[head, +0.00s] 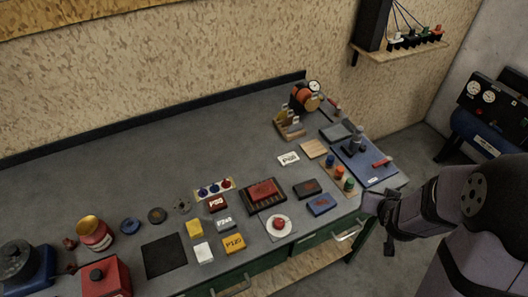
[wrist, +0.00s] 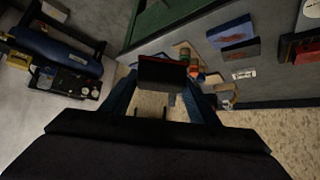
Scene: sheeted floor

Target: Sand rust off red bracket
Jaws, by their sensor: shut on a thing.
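A red piece (head: 263,189), likely the bracket, lies in a dark tray (head: 247,207) on the bench; rust cannot be made out at this size. My gripper (head: 388,240) hangs off the bench's right front edge, well right of the tray. In the wrist view my gripper (wrist: 165,100) is shut on a dark block (wrist: 162,72) with a thin reddish edge.
A blue block (head: 321,204) and a dark block (head: 307,188) lie right of the tray. A red round thing on a white pad (head: 290,232) lies in front. Coloured-top bottles (head: 340,173) and a blue board (head: 380,173) stand near the right end. The bench's back left is clear.

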